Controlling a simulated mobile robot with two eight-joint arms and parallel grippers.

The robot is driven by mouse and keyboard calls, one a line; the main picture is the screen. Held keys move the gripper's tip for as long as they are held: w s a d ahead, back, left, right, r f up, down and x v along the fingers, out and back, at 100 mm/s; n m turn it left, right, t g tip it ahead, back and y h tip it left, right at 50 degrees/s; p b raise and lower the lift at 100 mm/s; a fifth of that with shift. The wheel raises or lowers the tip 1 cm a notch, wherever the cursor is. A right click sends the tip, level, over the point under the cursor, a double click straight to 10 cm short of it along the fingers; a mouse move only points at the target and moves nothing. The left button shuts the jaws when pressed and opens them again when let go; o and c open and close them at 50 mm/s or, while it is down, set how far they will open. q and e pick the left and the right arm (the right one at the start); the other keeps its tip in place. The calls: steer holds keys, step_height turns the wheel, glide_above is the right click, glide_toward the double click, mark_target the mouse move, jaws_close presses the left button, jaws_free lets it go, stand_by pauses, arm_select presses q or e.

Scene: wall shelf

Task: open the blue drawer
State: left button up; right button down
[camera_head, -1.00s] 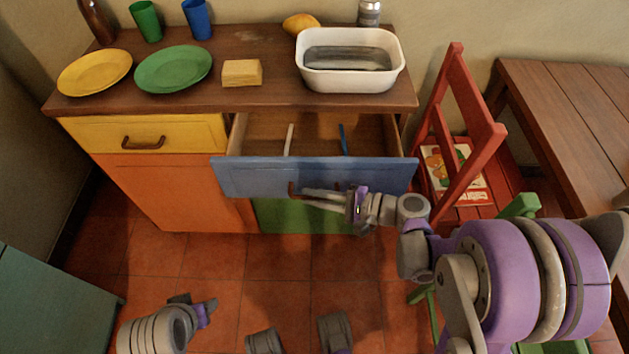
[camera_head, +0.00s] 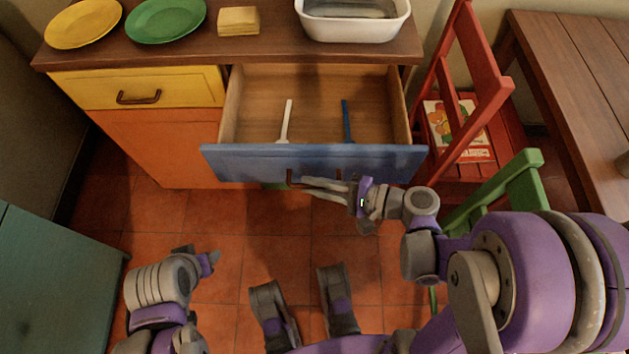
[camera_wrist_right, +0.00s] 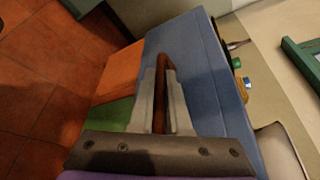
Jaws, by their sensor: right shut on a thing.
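The blue drawer (camera_head: 250,163) stands pulled well out of the cabinet, with its inside showing. A white utensil (camera_head: 285,121) and a blue utensil (camera_head: 347,121) lie apart in it. My right gripper (camera_head: 303,186) is at the drawer's front, shut on its brown handle (camera_head: 290,177). In the right wrist view the fingers (camera_wrist_right: 160,95) close around the handle (camera_wrist_right: 163,78) against the blue front (camera_wrist_right: 192,62). My left gripper (camera_head: 208,259) hangs low at the left over the floor, away from the drawer; its jaw opening is unclear.
A shut yellow drawer (camera_head: 185,88) is left of the blue one. The countertop holds a yellow plate (camera_head: 82,24), a green plate (camera_head: 165,20), a yellow block (camera_head: 238,20) and a white basin (camera_head: 357,29). A red chair (camera_head: 470,75) and green chair (camera_head: 512,185) stand close at right.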

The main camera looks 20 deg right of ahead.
steer(key=c, duration=0.9)
jaws_free()
steer(key=shift+d, duration=0.1)
steer(key=p+v, duration=0.1)
steer(key=v, duration=0.9)
steer(key=shift+s+d+r, duration=0.15)
steer(key=shift+s+d, duration=0.1)
